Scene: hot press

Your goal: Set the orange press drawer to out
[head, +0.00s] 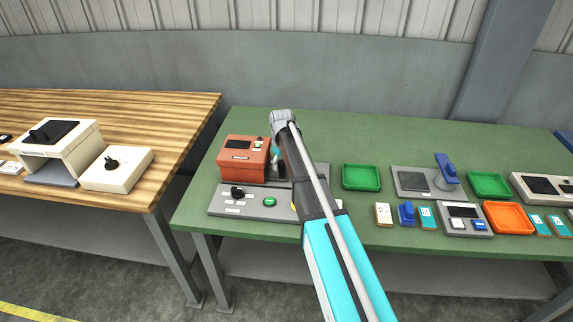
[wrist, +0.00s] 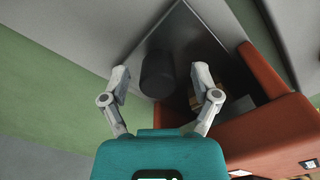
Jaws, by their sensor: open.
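The orange press (head: 245,158) stands on a grey base plate (head: 225,206) at the left end of the green table. In the wrist view its orange housing (wrist: 265,125) fills the right side, with a dark opening beside it. A black cylindrical knob (wrist: 158,68) stands on a dark grey surface, which may be the drawer. My gripper (wrist: 161,82) is open, with one finger on each side of the knob in the picture. I cannot tell whether either finger touches it. In the head view my arm hides the press's right side and the gripper's fingertips.
A black knob (head: 237,191) and a green button (head: 270,202) sit on the base plate's front. A green tray (head: 361,177) and several other devices stand to the right of my arm. A wooden table (head: 150,115) with a cream press (head: 60,140) is at the left.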

